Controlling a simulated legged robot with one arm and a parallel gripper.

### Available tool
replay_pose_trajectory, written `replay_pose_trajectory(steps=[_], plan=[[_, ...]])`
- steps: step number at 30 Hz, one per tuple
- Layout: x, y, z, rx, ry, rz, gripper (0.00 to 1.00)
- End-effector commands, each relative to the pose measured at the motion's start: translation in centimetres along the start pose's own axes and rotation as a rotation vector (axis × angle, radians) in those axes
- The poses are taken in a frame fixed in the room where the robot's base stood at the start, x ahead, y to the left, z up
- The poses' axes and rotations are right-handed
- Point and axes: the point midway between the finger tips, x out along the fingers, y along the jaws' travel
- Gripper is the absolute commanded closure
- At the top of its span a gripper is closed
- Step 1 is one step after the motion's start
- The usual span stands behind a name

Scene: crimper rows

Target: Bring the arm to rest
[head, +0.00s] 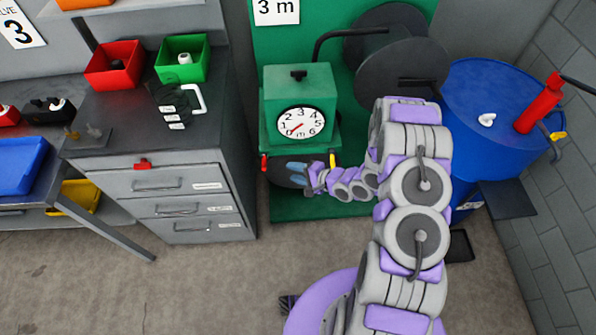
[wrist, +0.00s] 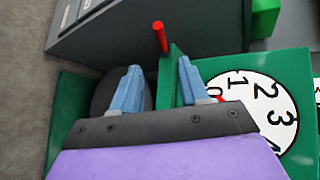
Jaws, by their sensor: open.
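My arm reaches up from the bottom of the head view and bends left, in front of the green machine. My gripper (head: 294,173) is in front of the machine's lower part, below the dial. In the wrist view my gripper (wrist: 158,88) shows two blue fingers spread apart. A thin green upright part (wrist: 171,75) with a red tip (wrist: 160,37) shows in the gap, beyond the fingers. I cannot tell whether they touch it. No object is held between the fingers.
The green machine (head: 283,82) carries a white numbered dial (head: 306,122). A grey drawer cabinet (head: 175,195) with red (head: 114,66) and green (head: 182,58) bins stands left. A blue drum (head: 490,130) with a red pump (head: 540,103) stands right. Bare floor (head: 190,275) lies in front.

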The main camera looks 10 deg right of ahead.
Motion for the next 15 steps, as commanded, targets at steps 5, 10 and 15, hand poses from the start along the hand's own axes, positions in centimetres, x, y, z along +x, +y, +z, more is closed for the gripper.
replay_pose_trajectory(steps=[5,10,15], plan=[[-0.73,-0.03,-0.04,-0.001,0.001,-0.001,0.56],[-0.73,-0.02,-0.01,-0.001,0.0,-0.001,0.56],[-0.72,-0.03,0.0,0.0,0.0,-0.001,0.56]])
